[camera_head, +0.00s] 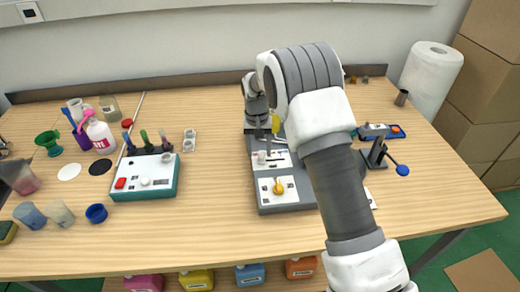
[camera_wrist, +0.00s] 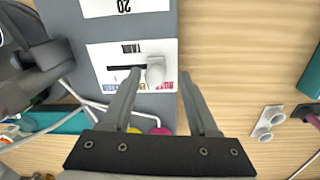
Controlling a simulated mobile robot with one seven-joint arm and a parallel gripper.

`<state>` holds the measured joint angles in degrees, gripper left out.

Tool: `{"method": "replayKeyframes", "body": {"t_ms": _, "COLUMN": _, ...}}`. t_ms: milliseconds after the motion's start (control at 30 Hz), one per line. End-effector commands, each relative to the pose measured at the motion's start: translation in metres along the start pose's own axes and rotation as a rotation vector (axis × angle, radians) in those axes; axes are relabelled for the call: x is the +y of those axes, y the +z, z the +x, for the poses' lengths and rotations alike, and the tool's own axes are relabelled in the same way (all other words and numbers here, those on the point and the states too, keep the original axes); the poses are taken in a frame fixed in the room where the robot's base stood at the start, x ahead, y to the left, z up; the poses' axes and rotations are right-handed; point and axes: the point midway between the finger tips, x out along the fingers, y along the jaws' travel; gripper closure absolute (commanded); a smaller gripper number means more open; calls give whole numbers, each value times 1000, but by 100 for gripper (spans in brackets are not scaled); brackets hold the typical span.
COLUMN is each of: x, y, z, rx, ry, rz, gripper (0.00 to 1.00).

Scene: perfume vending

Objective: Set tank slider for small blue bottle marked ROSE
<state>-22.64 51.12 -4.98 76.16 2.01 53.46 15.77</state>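The grey dispensing machine (camera_head: 256,172) stands mid-table. Its white slider panel (camera_wrist: 101,54) has a dark horizontal slot and a light slider knob (camera_wrist: 155,72), which is at the slot's right end in the wrist view. Small coloured marks lie along the panel's lower edge, partly behind a finger. My gripper (camera_wrist: 159,76) is open, with one finger on each side of the knob; I cannot tell whether either touches it. In the head view my gripper (camera_head: 268,138) is above the panel, partly hidden by my arm. No bottle with a readable ROSE mark shows.
A yellow knob (camera_head: 278,187) is on the machine's front panel. A teal-sided box (camera_head: 145,182) with a red button stands left. Pink, yellow, blue (camera_head: 250,275) and orange containers sit below the table's front edge. Bare table lies between the box and the machine.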

Motion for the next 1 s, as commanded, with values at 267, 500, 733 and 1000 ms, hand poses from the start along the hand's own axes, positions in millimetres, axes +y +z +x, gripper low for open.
{"method": "replayKeyframes", "body": {"t_ms": 267, "x": 1, "y": 0, "z": -13, "rx": 1, "ry": 1, "rz": 1, "gripper": 40}}
{"method": "replayKeyframes", "body": {"t_ms": 500, "x": 0, "y": -1, "z": -67, "rx": 4, "ry": -1, "rz": 1, "gripper": 40}}
{"method": "replayKeyframes", "body": {"t_ms": 733, "x": 0, "y": 0, "z": -123, "rx": 3, "ry": -1, "rz": 0, "gripper": 40}}
{"method": "replayKeyframes", "body": {"t_ms": 1000, "x": 0, "y": 0, "z": -166, "rx": 2, "ry": -1, "rz": -1, "gripper": 40}}
